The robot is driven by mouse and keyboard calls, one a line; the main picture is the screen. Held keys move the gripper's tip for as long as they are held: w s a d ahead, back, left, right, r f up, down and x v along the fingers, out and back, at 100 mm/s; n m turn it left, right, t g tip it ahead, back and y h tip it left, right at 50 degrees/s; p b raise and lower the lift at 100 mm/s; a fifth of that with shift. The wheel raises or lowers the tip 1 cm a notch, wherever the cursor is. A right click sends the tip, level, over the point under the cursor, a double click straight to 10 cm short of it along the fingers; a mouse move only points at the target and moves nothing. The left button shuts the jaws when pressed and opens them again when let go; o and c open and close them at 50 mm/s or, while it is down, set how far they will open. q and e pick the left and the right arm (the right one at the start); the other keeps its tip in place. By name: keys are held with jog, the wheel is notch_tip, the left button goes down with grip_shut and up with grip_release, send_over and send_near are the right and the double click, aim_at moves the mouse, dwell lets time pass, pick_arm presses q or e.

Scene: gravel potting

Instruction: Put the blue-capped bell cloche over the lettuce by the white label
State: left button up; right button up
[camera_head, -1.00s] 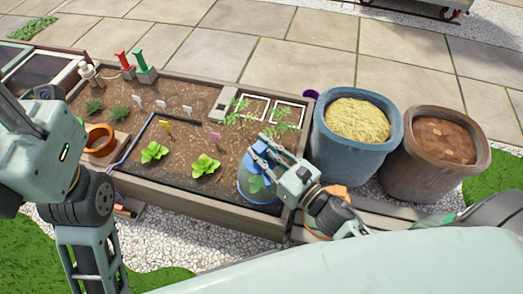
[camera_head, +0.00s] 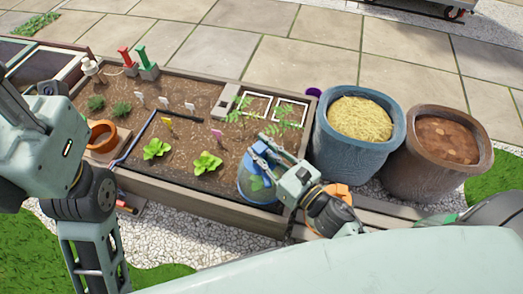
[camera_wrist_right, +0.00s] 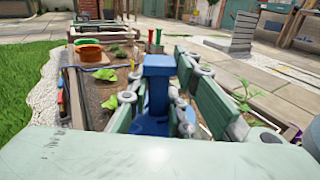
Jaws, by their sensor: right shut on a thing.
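The clear bell cloche (camera_head: 245,184) stands at the front right corner of the planter bed, with green leaves showing through it. My right gripper (camera_head: 266,150) is shut on its blue cap, which also shows between the fingers in the right wrist view (camera_wrist_right: 157,85). I cannot tell whether the cloche's rim touches the soil. One lettuce (camera_head: 156,149) grows by a yellow label (camera_head: 167,121), another (camera_head: 207,163) by a pink label (camera_head: 217,134). White labels (camera_head: 164,102) stand farther back; I cannot tell one beside the leaves at the cloche. My left gripper is out of view.
A blue barrel of straw-coloured material (camera_head: 338,150) and a brown barrel (camera_head: 432,165) stand right of the bed. An orange pot (camera_head: 101,140) sits at the bed's left end. Feathery seedlings (camera_head: 283,127) grow behind the cloche.

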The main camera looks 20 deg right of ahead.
jog(key=shift+f, duration=0.15)
jog(key=o, duration=1)
jog(key=shift+c, duration=0.2)
